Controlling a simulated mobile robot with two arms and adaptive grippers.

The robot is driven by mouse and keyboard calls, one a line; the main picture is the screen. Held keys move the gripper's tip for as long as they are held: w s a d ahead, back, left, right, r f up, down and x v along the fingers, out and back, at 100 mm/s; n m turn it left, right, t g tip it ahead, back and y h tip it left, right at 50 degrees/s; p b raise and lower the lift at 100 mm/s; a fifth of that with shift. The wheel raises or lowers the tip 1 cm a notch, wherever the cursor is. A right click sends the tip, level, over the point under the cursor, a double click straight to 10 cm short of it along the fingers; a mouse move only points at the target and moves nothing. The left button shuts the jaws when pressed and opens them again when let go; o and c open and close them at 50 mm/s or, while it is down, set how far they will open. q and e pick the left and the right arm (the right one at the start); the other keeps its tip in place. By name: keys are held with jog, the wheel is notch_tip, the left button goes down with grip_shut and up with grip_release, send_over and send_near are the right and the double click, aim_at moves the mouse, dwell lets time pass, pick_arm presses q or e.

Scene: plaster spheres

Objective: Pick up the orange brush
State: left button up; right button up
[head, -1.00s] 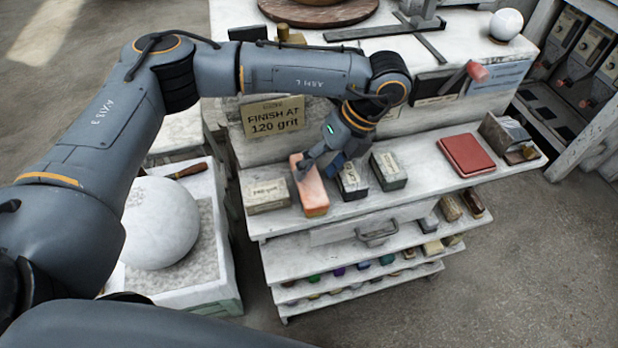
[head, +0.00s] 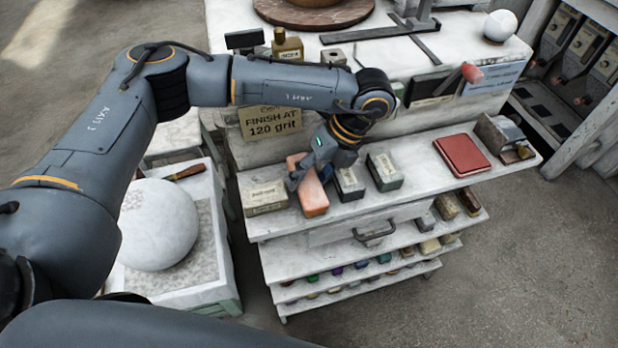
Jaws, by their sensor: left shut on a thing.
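An orange block-shaped object (head: 314,199), which looks like the orange brush, is on or just above the top shelf of the white unit. It lies between a pale labelled block and a dark labelled block. My left gripper (head: 306,178) reaches down over it from the upper right and is shut on it. The gripper's fingers hide part of its upper side. I cannot tell whether its underside touches the shelf. My right gripper is not in view.
A pale block (head: 264,197) is to the left. Dark-sided blocks (head: 348,184) (head: 385,171) are to the right. A red flat box (head: 462,155) lies farther right on the shelf (head: 415,192). A large white sphere (head: 158,224) sits on a stand at left.

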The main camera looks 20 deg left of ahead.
aim_at(311, 178)
pick_arm(q)
jog(key=shift+r, duration=0.35)
notch_tip(311, 178, up, 2)
jog(key=shift+s+r+b, duration=0.1)
jog(key=shift+r+b, duration=0.1)
jog(key=shift+b, duration=0.25)
jog(key=s+r, duration=0.1)
jog(key=r, duration=0.1)
jog(key=s+d+r+b, duration=0.1)
jog(key=s, duration=0.1)
jog(key=s+d+r, duration=0.1)
jog(key=r, duration=0.1)
jog(key=shift+s+r+b, duration=0.15)
jog(key=shift+r+b, duration=0.15)
jog(key=s+d+r, duration=0.1)
jog(key=s, duration=0.1)
jog(key=s+d+r+b, duration=0.1)
jog(key=s, duration=0.2)
jog(key=s+d+r+b, duration=0.1)
jog(key=s+r, duration=0.1)
jog(key=s, duration=0.1)
jog(key=shift+s+d, duration=0.15)
jog(key=shift+d, duration=0.25)
